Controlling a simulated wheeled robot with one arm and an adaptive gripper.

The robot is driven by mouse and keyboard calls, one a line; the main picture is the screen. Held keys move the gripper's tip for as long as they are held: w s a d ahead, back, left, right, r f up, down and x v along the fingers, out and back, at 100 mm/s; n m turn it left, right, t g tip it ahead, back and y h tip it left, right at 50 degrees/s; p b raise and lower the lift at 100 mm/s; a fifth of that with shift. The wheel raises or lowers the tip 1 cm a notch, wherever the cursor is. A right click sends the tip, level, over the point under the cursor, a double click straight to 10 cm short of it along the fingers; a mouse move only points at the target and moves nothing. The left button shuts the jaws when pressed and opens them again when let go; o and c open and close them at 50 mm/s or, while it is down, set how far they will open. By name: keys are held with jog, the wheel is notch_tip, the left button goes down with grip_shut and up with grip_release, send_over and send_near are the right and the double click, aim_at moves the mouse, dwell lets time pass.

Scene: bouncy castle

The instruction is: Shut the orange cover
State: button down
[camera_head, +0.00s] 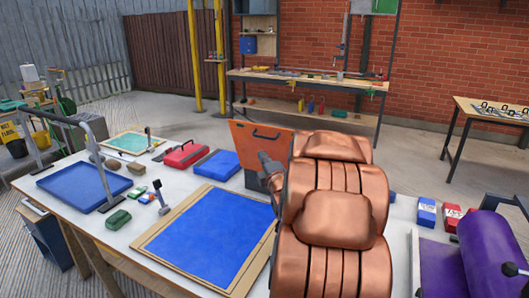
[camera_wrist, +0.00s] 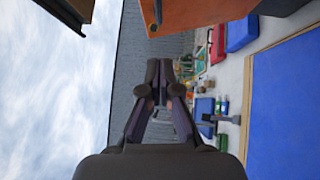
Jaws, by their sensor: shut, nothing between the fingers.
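The orange cover (camera_head: 245,138) stands raised, roughly upright, at the far side of the white table, with a dark handle near its top edge. Its lower right part and whatever it belongs to are hidden behind my copper arm. In the wrist view a part of the orange cover (camera_wrist: 195,14) shows along the top edge, with a dark handle end beside it. My gripper (camera_wrist: 163,88) is shut and empty, with the orange cover off to its side and a visible gap between them. In the head view my gripper is mostly hidden by my arm.
A blue panel in a wooden frame (camera_head: 149,245) lies left of my arm. A blue tray (camera_head: 62,190), red toolbox (camera_head: 185,154) and blue box (camera_head: 217,164) stand on the table's left. A purple cylinder (camera_head: 488,255) and small boxes (camera_head: 427,212) stand right. A workbench (camera_head: 300,83) is behind.

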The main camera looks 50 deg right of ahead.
jog(key=w+d+p, duration=0.6)
jog(key=shift+w+d+r, duration=0.15)
jog(key=shift+d+r, duration=0.15)
jog(key=shift+r, duration=0.15)
dwell(0.4)
jog(key=shift+r, duration=0.1)
